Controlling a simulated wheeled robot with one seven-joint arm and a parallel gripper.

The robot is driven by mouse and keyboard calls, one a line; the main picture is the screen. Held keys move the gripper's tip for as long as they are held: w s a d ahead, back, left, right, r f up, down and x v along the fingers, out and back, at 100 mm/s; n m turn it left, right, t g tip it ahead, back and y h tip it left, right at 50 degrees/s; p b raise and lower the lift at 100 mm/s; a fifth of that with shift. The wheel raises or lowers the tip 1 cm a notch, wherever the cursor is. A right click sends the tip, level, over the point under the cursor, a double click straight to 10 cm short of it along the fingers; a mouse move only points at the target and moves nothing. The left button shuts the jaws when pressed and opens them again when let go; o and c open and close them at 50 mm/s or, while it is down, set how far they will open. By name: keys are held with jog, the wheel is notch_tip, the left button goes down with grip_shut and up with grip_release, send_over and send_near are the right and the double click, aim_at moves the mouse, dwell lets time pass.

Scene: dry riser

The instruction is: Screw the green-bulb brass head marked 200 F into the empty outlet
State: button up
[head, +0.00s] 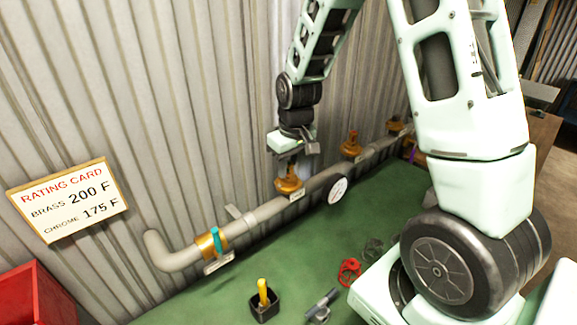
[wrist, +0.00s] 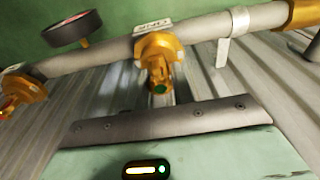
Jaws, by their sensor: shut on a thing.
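The brass head with the green bulb (wrist: 160,88) is at an outlet on the grey pipe (wrist: 205,32) in the wrist view, its bulb toward the camera. In the head view, my gripper (head: 291,164) points down over this outlet (head: 289,187) and is shut on the head. The fingers and jaws hide much of the head there. The head looks in line with the outlet, but I cannot tell how far its thread is in. Its rating marking is not readable.
A rating card (head: 70,200) reads brass 200 F, chrome 175 F. Other brass fittings (head: 351,145) and a round gauge (head: 337,190) sit along the pipe. A brass collar with a teal part (head: 211,243), black cup (head: 264,308) and red ring-shaped item (head: 349,271) are nearby.

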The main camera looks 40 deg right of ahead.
grip_shut()
jog(key=m+p, duration=0.1)
jog(key=m, duration=0.2)
jog(key=shift+a+r, duration=0.15)
jog(key=shift+m+h+p, duration=0.4)
jog(key=shift+m+p, duration=0.2)
jog(key=shift+m, duration=0.6)
jog(key=shift+f, duration=0.2)
jog(key=m+p, duration=0.2)
jog(key=m, duration=0.1)
jog(key=shift+r+g+p, duration=0.25)
jog(key=shift+g+p, duration=0.05)
jog(key=shift+f+m+p, duration=0.1)
jog(key=shift+m+p, duration=0.65)
jog(key=shift+m, duration=0.35)
jog(key=shift+f+m+h, duration=0.2)
jog(key=shift+m+h, duration=0.1)
jog(key=shift+m, duration=0.2)
